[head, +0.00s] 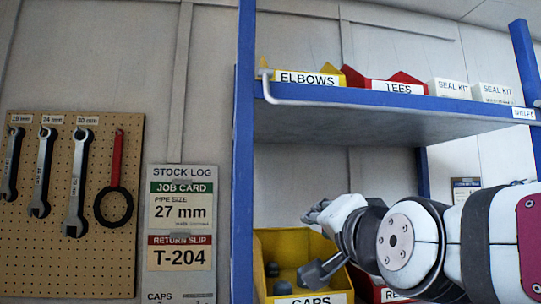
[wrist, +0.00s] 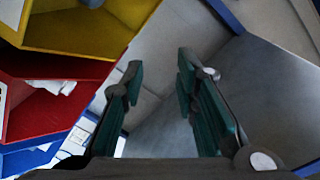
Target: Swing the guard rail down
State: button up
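A pale rail (head: 310,103), which looks like the guard rail, runs along the front edge of the upper blue shelf, with its bent left end beside the left post. I cannot make out its right end clearly. My gripper (head: 322,212) is below that shelf, in front of the lower bins and apart from the rail. In the wrist view my gripper (wrist: 160,68) has its two green-padded fingers spread, with nothing between them. The rail cannot be made out in the wrist view.
The upper shelf (head: 350,122) holds an elbows bin (head: 306,78), a tees bin (head: 397,87) and seal kit boxes (head: 450,89). A yellow caps bin (head: 290,243) is below. The blue post (head: 243,150) stands left. Wrenches hang on a pegboard (head: 70,270).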

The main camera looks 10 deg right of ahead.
jog(key=w+d+r+m+t+h+b, duration=0.3)
jog(key=d+r+m+t+h+b, duration=0.3)
jog(key=r+m+h, duration=0.8)
jog(key=s+d+f+m+g+h+b, duration=0.35)
jog(key=m+g+h, duration=0.35)
jog(key=m+g, duration=0.65)
jog(key=s+d+f+m+g+h+b, duration=0.25)
jog(key=s+m+g+h, duration=0.3)
jog(key=m+g, duration=0.8)
jog(key=d+r+m+t+p, duration=0.3)
jog(key=d+r+p, duration=0.1)
jog(key=d+r, duration=0.5)
jog(key=shift+d+r, duration=0.35)
jog(key=shift+r, duration=0.4)
jog(key=shift+h, duration=0.25)
